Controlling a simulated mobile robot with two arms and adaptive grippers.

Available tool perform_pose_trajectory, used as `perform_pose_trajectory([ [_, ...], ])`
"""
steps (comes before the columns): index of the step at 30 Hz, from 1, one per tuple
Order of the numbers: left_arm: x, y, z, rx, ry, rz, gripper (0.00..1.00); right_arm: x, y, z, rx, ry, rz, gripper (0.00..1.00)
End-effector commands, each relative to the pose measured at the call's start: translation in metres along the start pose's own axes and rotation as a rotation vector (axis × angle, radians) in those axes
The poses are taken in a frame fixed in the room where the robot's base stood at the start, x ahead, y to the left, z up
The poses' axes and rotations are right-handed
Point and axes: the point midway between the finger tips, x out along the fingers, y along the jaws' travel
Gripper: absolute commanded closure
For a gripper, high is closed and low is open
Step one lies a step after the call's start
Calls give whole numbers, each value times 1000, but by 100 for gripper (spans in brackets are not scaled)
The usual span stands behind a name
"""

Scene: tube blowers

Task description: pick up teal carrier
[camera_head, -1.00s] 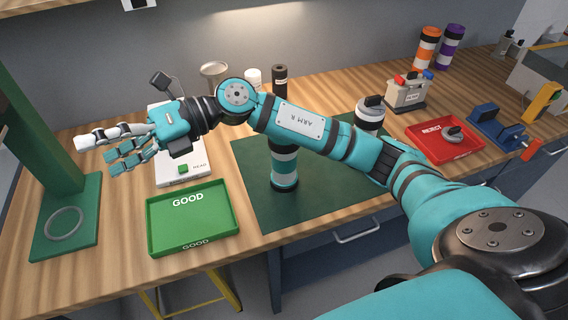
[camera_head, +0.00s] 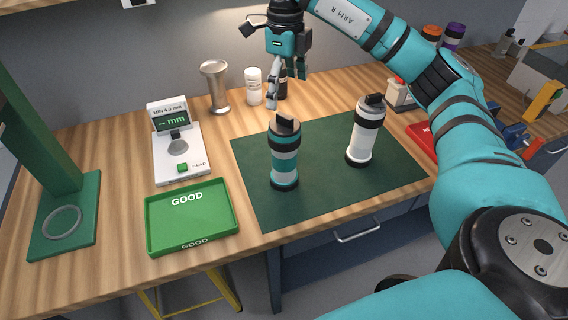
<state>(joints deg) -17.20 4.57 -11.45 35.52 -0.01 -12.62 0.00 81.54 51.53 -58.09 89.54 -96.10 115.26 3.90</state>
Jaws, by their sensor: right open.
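My left gripper is not in view.
The green GOOD tray (camera_head: 163,243) lies left of the mat (camera_head: 265,211). A gauge (camera_head: 196,157), a metal cup (camera_head: 215,88) and a white bottle (camera_head: 254,86) stand behind. My right arm partly hides the red tray (camera_head: 424,143). Bare mat lies in front of the carriers.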

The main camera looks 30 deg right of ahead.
Motion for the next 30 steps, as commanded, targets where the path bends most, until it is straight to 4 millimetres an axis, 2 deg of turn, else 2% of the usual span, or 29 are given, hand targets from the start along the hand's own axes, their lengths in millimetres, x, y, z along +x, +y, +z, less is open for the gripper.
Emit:
perform_pose_trajectory([
  [1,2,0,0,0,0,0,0,13,1,0,-2,4,4,0],
  [4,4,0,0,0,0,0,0,31,1,0,-2,2,5,0],
  [9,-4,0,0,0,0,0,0,57,1,0,-1,2,2,0],
  [16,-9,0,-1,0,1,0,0,74,1,0,-2,-1,2,0],
  [22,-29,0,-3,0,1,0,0,100,3,0,-2,4,3,0],
  [25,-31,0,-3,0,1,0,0,115,3,1,-1,0,3,0],
  [30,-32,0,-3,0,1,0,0,125,3,2,-2,-3,1,0],
])
